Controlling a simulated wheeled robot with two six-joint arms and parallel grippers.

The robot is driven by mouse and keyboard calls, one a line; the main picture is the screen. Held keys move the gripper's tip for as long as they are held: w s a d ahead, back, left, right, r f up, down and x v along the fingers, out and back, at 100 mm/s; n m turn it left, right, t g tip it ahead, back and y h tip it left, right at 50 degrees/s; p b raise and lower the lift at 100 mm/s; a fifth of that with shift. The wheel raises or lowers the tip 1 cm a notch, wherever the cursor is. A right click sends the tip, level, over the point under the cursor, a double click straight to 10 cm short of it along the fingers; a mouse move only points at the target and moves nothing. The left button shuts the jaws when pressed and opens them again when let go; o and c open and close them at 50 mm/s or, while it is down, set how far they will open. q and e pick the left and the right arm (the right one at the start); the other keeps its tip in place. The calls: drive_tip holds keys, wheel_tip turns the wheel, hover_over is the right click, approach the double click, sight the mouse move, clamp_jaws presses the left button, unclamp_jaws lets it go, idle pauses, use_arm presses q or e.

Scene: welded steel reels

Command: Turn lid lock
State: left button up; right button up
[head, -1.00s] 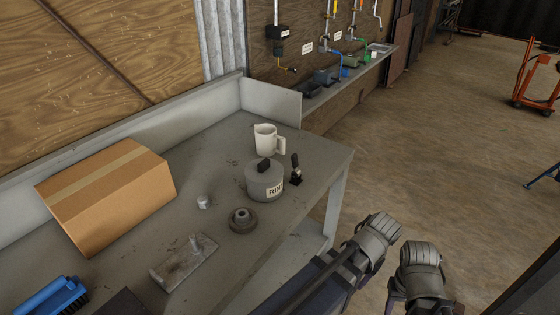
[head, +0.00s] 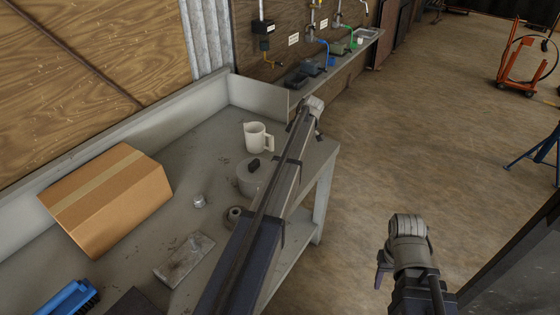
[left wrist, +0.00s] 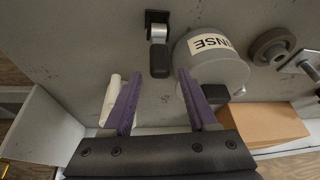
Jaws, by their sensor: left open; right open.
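The grey pot (head: 247,181), with a black lid knob (head: 254,164), stands on the bench, partly hidden behind my left arm. In the left wrist view the pot (left wrist: 214,68) shows its RINSE label (left wrist: 211,43) and part of the knob (left wrist: 216,93). Beside the pot is a lever with a black handle (left wrist: 159,61) on a dark base; it is hidden in the head view. My left gripper (left wrist: 157,76) is open and empty, its purple fingers either side of the lever in the picture; I see no contact. My right gripper (head: 405,258) is open, off the bench over the floor.
A white jug (head: 257,137) stands close behind the pot. A grey flanged ring (head: 234,213), a small metal part (head: 199,201) and a steel plate (head: 184,259) lie to the left. A cardboard box (head: 106,200) and blue brush (head: 68,301) are farther left.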

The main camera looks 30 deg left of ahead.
use_arm(q)
drive_tip(key=b+x, duration=0.6)
drive_tip(key=shift+f, duration=0.4)
drive_tip(key=shift+a+f+b, duration=0.25)
drive_tip(key=shift+f+b, duration=0.2)
drive_tip(key=shift+s, duration=0.1)
clamp_jaws()
idle(0.7)
